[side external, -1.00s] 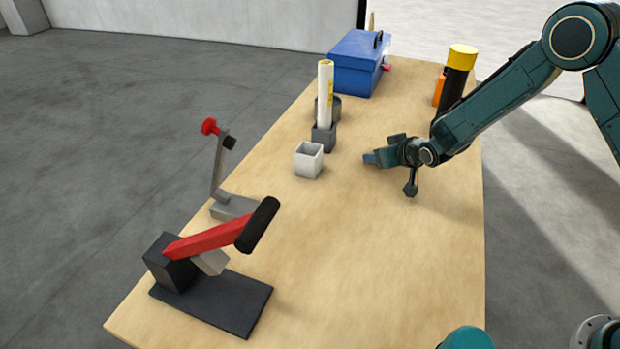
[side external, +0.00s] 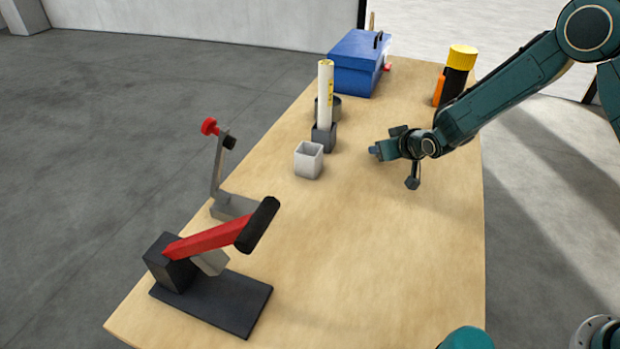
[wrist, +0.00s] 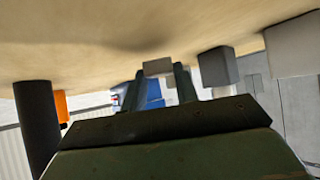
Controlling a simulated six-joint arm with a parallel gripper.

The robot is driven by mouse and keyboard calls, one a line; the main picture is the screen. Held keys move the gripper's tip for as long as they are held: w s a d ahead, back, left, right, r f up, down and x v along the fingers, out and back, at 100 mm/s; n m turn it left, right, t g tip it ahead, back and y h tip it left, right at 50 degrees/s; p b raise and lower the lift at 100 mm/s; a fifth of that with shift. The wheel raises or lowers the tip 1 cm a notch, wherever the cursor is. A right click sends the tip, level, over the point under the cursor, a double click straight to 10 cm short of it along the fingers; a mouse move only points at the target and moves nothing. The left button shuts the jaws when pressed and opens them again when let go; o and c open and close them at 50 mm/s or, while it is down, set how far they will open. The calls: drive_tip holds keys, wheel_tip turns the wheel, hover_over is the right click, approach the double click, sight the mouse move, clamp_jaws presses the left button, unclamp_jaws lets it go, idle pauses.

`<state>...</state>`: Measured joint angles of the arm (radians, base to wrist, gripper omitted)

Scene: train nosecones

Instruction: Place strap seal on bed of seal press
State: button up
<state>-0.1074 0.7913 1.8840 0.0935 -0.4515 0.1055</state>
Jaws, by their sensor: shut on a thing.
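A small grey piece, apparently the strap seal (wrist: 158,67), sits between the two fingertips of my gripper (wrist: 159,76) in the wrist view. My gripper is shut on it. In the side external view my gripper (side external: 379,151) hangs low over the table, right of the light grey square cup, and the seal is too small there to make out clearly. The seal press (side external: 205,245) stands at the near left, with a raised red lever and black handle. Its flat dark bed (side external: 225,302) is bare where visible.
A clamp with a red knob (side external: 215,170) stands behind the press. The light grey cup (side external: 309,160), a white tube (side external: 325,95) in a dark holder, a blue toolbox (side external: 355,65) and a black cylinder with yellow cap (side external: 458,72) stand farther back. The table's middle is clear.

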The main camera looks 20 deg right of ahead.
wheel_tip(320, 180, up, 18)
idle(0.5)
drive_tip(key=shift+f, duration=0.1)
idle(0.4)
drive_tip(key=s+a+f+n+g+y, duration=0.1)
drive_tip(key=a+f, duration=0.4)
drive_tip(key=a, duration=0.5)
drive_tip(key=s+a+f+n+g+y, duration=0.1)
drive_tip(key=s+a+f+n+y, duration=0.3)
drive_tip(key=a, duration=0.6)
drive_tip(key=s+a+f+n+g+y, duration=0.1)
drive_tip(key=s+a+f+n, duration=0.3)
drive_tip(key=a, duration=0.7)
drive_tip(key=shift+s+f+y, duration=0.25)
drive_tip(key=shift+f+y, duration=0.1)
drive_tip(key=shift+f, duration=0.15)
drive_tip(key=shift+s+f+y, duration=0.2)
drive_tip(key=shift+f+y, duration=0.15)
drive_tip(key=shift+f, duration=0.15)
hover_over(235, 301)
drive_tip(key=w, duration=0.1)
drive_tip(key=shift+d, duration=0.45)
drive_tip(key=shift+s, duration=0.1)
drive_tip(key=shift+s+a, duration=0.15)
drive_tip(key=shift+a, duration=0.1)
drive_tip(key=shift+s+a+f, duration=0.1)
drive_tip(key=shift+s+f, duration=0.05)
drive_tip(key=shift+f, duration=0.45)
drive_tip(key=shift+s+a+f, duration=0.1)
drive_tip(key=shift+f, duration=1.05)
